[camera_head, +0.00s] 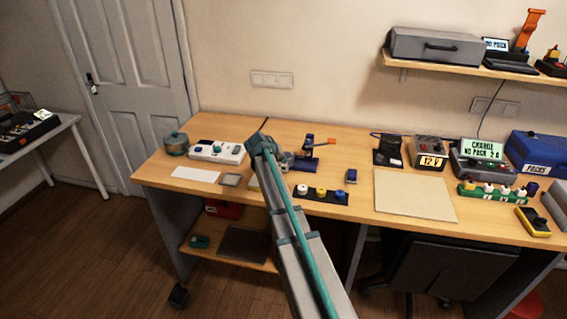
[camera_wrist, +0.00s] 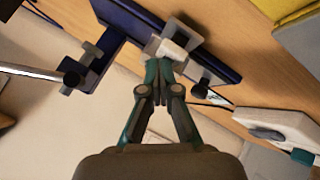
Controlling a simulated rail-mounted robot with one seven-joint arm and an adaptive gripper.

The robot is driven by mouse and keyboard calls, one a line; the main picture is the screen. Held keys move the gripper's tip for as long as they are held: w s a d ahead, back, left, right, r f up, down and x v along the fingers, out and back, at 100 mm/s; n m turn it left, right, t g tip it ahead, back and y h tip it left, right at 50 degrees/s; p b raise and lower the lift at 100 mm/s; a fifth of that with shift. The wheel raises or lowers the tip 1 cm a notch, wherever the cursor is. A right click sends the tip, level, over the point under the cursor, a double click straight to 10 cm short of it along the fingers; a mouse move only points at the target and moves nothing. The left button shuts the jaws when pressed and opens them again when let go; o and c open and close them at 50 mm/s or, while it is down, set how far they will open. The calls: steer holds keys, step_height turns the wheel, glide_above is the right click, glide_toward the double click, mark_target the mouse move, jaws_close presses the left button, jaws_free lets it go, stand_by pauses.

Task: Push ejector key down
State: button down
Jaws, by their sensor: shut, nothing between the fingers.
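A dark blue bench fixture (camera_head: 304,160) with an orange-tipped lever (camera_head: 325,142) stands near the middle of the table. In the wrist view the dark blue fixture (camera_wrist: 130,22) lies across the top, with grey clamp-like blocks and a small pale block (camera_wrist: 180,34) on it. My gripper (camera_wrist: 166,66) is shut and empty, its fingertips together right at a light grey piece beside the pale block. Whether they touch it I cannot tell. In the head view my gripper (camera_head: 284,158) is at the fixture's left side, partly hidden by my arm. I cannot clearly tell which part is the ejector key.
A white box with knobs (camera_head: 217,151) stands to the left; it also shows in the wrist view (camera_wrist: 275,127). A black strip with coloured knobs (camera_head: 321,194) lies in front of the fixture. A beige mat (camera_head: 414,196) lies clear to the right.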

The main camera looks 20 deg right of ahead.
mark_target(282, 164)
steer(key=shift+f+b, duration=0.3)
steer(key=shift+f, duration=0.3)
steer(key=shift+r, duration=0.15)
stand_by(0.5)
steer(key=shift+r+p, duration=0.5)
steer(key=shift+r, duration=1.05)
steer(key=shift+r+p, duration=0.95)
steer(key=shift+r, duration=1.6)
